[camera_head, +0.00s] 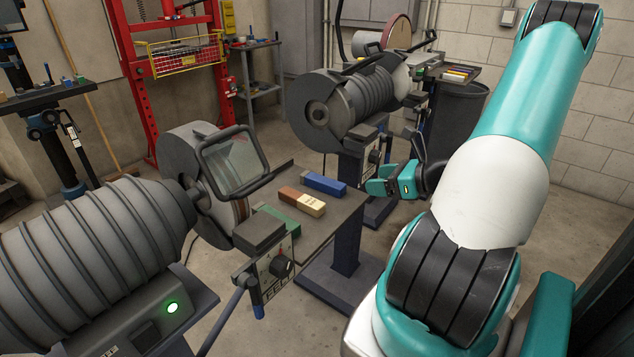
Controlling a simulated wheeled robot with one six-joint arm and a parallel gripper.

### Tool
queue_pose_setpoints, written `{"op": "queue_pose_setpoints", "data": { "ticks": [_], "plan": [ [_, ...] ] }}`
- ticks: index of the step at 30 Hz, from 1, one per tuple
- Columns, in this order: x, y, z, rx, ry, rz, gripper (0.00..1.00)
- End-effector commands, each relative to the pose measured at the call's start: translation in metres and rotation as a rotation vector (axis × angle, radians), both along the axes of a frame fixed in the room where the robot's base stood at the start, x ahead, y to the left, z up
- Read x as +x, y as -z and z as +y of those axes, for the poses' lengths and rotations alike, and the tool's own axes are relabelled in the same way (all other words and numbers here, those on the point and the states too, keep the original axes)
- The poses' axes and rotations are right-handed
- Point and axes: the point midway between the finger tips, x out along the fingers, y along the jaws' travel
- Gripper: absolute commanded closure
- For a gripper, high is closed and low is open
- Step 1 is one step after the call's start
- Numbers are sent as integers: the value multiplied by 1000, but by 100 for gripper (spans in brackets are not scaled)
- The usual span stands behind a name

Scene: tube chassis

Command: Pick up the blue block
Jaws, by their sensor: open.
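The blue block (324,184) lies flat on the small dark table plate (334,226) in the middle of the view, near the plate's far edge. A block with a brown half and a cream half (302,201) lies just in front of it, and a green block (276,220) lies nearer the grinder. My gripper (378,187) is to the right of the blue block, apart from it, near the plate's right edge. It is open, and I see nothing between its fingers. My teal and white arm fills the right side and hides part of the view there.
A grinder with a clear shield (234,163) stands close on the left of the plate. Another grinder (345,105) stands behind it. A control box (275,268) hangs at the plate's front. A red press frame (140,75) stands at the back left. Bare floor lies around the pedestal.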

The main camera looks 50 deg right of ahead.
Motion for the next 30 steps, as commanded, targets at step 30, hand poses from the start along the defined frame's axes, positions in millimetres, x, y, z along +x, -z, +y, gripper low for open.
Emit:
{"op": "queue_pose_setpoints", "data": {
  "ticks": [30],
  "plan": [
    [135, 58, 19, 0, -2, 0, 34]
  ]
}}
